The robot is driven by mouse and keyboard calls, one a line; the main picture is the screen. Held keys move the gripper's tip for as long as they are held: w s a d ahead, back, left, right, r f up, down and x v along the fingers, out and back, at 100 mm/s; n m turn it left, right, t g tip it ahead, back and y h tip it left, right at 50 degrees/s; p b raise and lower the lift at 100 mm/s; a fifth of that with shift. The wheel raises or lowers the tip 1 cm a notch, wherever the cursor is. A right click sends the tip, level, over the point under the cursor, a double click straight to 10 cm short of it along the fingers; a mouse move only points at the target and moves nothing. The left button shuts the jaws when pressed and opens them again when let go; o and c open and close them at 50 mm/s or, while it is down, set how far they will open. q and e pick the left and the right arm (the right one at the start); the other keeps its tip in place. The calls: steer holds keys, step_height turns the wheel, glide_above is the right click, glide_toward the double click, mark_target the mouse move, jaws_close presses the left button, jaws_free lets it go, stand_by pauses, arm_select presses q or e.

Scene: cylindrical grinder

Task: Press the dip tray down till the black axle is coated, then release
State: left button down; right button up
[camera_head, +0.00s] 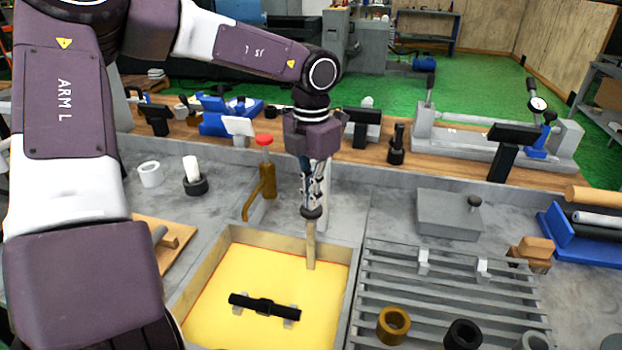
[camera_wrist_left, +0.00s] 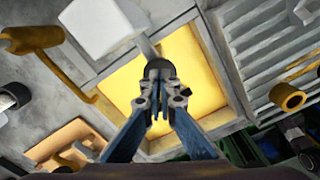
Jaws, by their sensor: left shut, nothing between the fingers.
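The black axle (camera_head: 264,305) lies across two small pale supports inside a square bath (camera_head: 233,260) filled with yellow liquid (camera_head: 210,305). The dip tray below the axle cannot be made out apart from these supports. A tan rod (camera_head: 310,250) with a dark knob (camera_head: 312,212) stands upright at the bath's far side. My left gripper (camera_head: 313,203) points down, fingers shut, at the knob; contact cannot be told for sure. In the left wrist view, the shut fingers (camera_wrist_left: 160,92) are beside the dark knob (camera_wrist_left: 158,68) and hide the axle. My right gripper is not in view.
A brass tap (camera_head: 266,180) with a red top stands behind the bath. A slatted grey rack (camera_head: 400,293) with several rings lies to the right. A grey block (camera_head: 449,214) sits behind the rack. Gauges and stands line the wooden shelf at the back.

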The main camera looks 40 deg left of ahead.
mark_target(311, 216)
arm_select(q)
steer(key=shift+s+f+b, duration=0.15)
steer(key=shift+f+b, duration=2)
steer(key=shift+f, duration=0.45)
steer(key=shift+r, duration=0.2)
stand_by(0.4)
steer(key=shift+r+p, duration=3.05)
steer(key=shift+r, duration=1.85)
step_height(311, 216, up, 10)
steer(key=p, duration=0.6)
steer(key=shift+p, duration=0.35)
steer(key=shift+r, duration=0.1)
